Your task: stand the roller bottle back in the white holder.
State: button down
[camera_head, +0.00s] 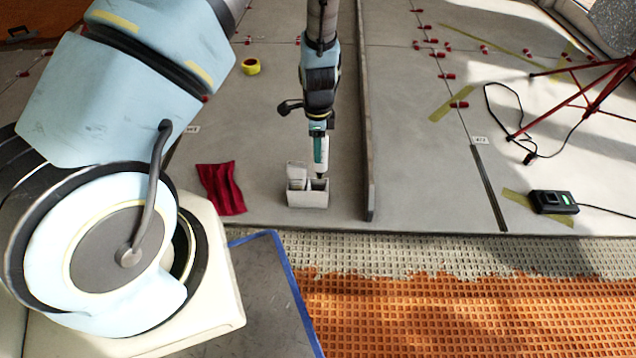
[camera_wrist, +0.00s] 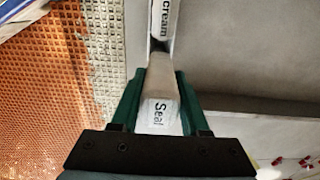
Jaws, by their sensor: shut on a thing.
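The roller bottle (camera_head: 321,152) is a slim white bottle, held upright with its dark tip down. My gripper (camera_head: 318,131), with green fingers, is shut on its upper part. The white holder (camera_head: 308,198) is a small box on the grey tiles just below. The bottle's tip is at the holder's right-hand opening; I cannot tell whether it is inside or just above. In the wrist view the bottle (camera_wrist: 160,112), marked "Seal", sits between the green fingers (camera_wrist: 158,92).
A white item (camera_head: 297,172) leans in the holder's left part; an item marked "cream" (camera_wrist: 165,20) shows in the wrist view. A dark red cloth (camera_head: 221,188) lies left. A long upright bar or panel (camera_head: 364,150) stands close on the right. A yellow tape roll (camera_head: 250,66) lies farther back.

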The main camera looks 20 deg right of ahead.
aim_at(318, 176)
notch_tip(318, 176, down, 11)
jog(key=b, duration=0.3)
jog(key=shift+f, duration=0.2)
jog(key=shift+c, duration=2)
grip_release()
jog(key=shift+r, duration=0.1)
jog(key=shift+f+b, duration=0.3)
jog(key=shift+b, duration=0.1)
jog(key=r+p, duration=0.4)
jog(key=r, duration=0.7)
jog(key=shift+a+p, duration=0.2)
jog(key=shift+p, duration=0.15)
jog(key=w+a+r+n+h, duration=0.1)
jog(key=w+a+r+n, duration=0.1)
jog(key=a+r+n, duration=1.7)
jog(key=s+a+r+n+t, duration=0.1)
jog(key=s+a+r+n, duration=0.1)
jog(key=s+a+r, duration=0.4)
jog(key=a+r, duration=0.4)
jog(key=shift+a+r+n+t+y, duration=0.15)
jog(key=shift+a+n+t+y, duration=0.15)
jog(key=shift+a+n+y, duration=0.1)
